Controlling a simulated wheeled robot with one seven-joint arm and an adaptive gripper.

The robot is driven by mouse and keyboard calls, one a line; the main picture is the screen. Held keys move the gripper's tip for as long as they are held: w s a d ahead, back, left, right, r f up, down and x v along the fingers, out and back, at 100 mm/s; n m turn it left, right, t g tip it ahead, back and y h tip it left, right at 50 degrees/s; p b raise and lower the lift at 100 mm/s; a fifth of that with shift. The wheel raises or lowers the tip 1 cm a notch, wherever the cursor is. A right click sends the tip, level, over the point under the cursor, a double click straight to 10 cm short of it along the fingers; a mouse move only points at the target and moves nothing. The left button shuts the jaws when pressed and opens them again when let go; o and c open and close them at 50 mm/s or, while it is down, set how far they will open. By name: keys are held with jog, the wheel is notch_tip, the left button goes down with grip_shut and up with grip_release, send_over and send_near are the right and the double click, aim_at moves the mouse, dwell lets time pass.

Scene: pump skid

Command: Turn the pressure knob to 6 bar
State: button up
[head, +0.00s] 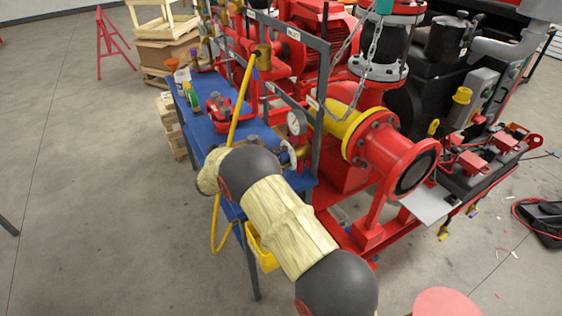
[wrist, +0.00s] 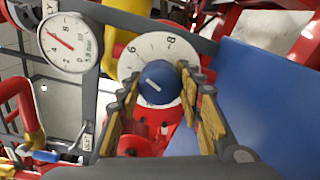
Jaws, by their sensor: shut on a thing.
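The pressure knob (wrist: 156,86) is blue with a white pointer line. It sits on a round white dial plate (wrist: 134,63) with black numbers, and its line points up and to the left in the wrist view; the exact reading is unclear. My gripper (wrist: 160,82) has one finger on each side of the knob and is shut on it. A white gauge (wrist: 69,42) with a red needle is left of the dial; its needle points up-left. In the head view the gauge (head: 296,123) shows, but my arm hides the gripper and knob.
A blue bench (head: 201,126) carries small items at left. A grey frame (head: 318,95) stands right behind the dial, with a yellow pipe (head: 241,100) beside it. A red pump flange (head: 400,160) is close at right.

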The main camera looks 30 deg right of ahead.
jog(key=shift+f+m, duration=0.15)
jog(key=shift+m, duration=0.25)
jog(key=o, duration=1.2)
jog(key=shift+c, duration=0.2)
jog(key=shift+a, duration=0.15)
jog(key=a, duration=1.1)
jog(key=shift+s+a+r, duration=0.3)
jog(key=shift+s+a, duration=0.05)
jog(key=shift+r, duration=0.1)
